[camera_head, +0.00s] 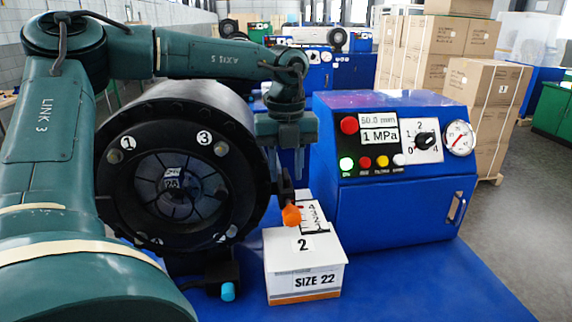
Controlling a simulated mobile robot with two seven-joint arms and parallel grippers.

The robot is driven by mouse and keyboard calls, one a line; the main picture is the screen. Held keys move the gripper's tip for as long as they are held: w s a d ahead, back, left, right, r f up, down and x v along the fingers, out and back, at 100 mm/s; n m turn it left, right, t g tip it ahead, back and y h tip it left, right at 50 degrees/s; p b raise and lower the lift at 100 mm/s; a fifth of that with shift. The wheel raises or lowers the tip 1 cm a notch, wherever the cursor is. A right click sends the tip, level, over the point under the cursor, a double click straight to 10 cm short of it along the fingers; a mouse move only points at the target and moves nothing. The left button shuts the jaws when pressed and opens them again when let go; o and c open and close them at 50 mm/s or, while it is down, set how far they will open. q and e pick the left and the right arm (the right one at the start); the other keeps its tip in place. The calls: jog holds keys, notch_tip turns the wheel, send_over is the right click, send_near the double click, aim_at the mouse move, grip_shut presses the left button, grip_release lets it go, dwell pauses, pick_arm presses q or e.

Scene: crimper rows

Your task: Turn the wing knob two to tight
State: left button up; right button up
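An orange knob (291,215) sits at the right side of the black round crimper head (115,185), just below a dark bracket. A blue knob (228,291) shows under the head. I cannot tell from the marks which of them is wing knob two, and no tight mark is readable. My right gripper is out of view.
A white box (282,266) marked 2 and SIZE 22 stands on the blue table (410,285), close to the orange knob. The blue control unit (392,210) with a black selector (424,140) and gauge (459,138) stands to the right. The front right of the table is clear.

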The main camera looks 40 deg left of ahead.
pick_arm(q)
jog(key=shift+c, duration=0.3)
grip_shut()
dwell(0.4)
jog(key=m+b, duration=0.1)
jog(key=m, duration=0.2)
jog(key=shift+f+b, duration=0.1)
jog(key=shift+b, duration=0.25)
jog(key=m+b, duration=0.1)
jog(key=m, duration=0.2)
jog(key=shift+m, duration=0.3)
jog(key=m, duration=1.1)
jog(key=shift+m, duration=0.3)
